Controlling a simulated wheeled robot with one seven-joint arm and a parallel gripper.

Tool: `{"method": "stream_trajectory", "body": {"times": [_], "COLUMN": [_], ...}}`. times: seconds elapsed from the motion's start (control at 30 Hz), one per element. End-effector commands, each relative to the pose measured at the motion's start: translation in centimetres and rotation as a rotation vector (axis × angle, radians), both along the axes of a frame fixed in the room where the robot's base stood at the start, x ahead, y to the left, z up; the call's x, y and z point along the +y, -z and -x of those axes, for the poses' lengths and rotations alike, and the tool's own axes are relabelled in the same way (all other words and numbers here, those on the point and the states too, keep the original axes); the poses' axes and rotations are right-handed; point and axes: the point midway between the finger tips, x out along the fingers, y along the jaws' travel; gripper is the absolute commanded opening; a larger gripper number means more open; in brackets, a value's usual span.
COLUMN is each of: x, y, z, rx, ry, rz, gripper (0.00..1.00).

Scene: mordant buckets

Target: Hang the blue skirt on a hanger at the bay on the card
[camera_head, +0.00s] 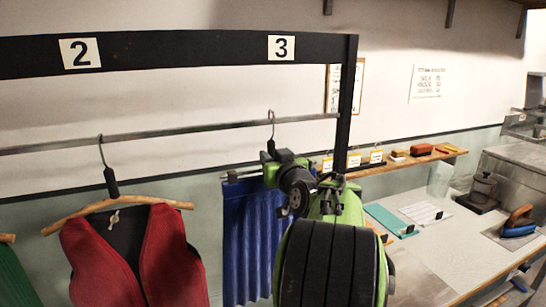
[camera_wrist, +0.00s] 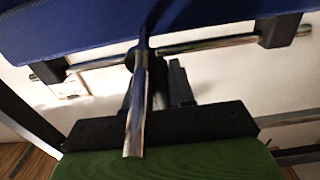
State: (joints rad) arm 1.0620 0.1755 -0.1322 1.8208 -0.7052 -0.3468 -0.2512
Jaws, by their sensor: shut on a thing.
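The blue skirt (camera_head: 252,240) hangs from a metal clip hanger (camera_head: 241,174) below the bay sign 3 (camera_head: 281,48). My gripper (camera_head: 270,157) is shut on the hanger's dark neck, just under its hook (camera_head: 271,116). The hook overlaps the rail (camera_head: 220,131); I cannot tell whether its weight rests there. In the wrist view, my gripper's dark fingers (camera_wrist: 158,95) are around the hanger's neck, with the hanger bar (camera_wrist: 205,43) and blue skirt (camera_wrist: 90,22) beyond. My arm hides the skirt's right part in the head view.
A red vest (camera_head: 135,250) on a wooden hanger hangs under sign 2 (camera_head: 80,53), left of the skirt. A green garment (camera_head: 14,280) is at the far left. The rack's black post (camera_head: 346,110) stands close on the right. A shelf (camera_head: 410,160) and a worktop (camera_head: 470,232) lie beyond.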

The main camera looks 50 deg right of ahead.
Motion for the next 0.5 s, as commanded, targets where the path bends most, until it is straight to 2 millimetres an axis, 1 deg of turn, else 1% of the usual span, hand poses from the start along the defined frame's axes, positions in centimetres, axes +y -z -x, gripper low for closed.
{"method": "stream_trajectory", "body": {"times": [0.03,0.13,0.47,0.5], "x": [0.03,0.04,0.03,0.03], "y": [0.51,0.80,0.77,0.76], "z": [-0.01,0.00,0.03,0.03], "rx": [-0.003,-0.003,-0.002,-0.002], "ry": [-0.001,-0.001,-0.001,-0.001], "rz": [0.003,0.003,0.004,0.004], "gripper": [0.00,0.00,0.00,0.27]}}
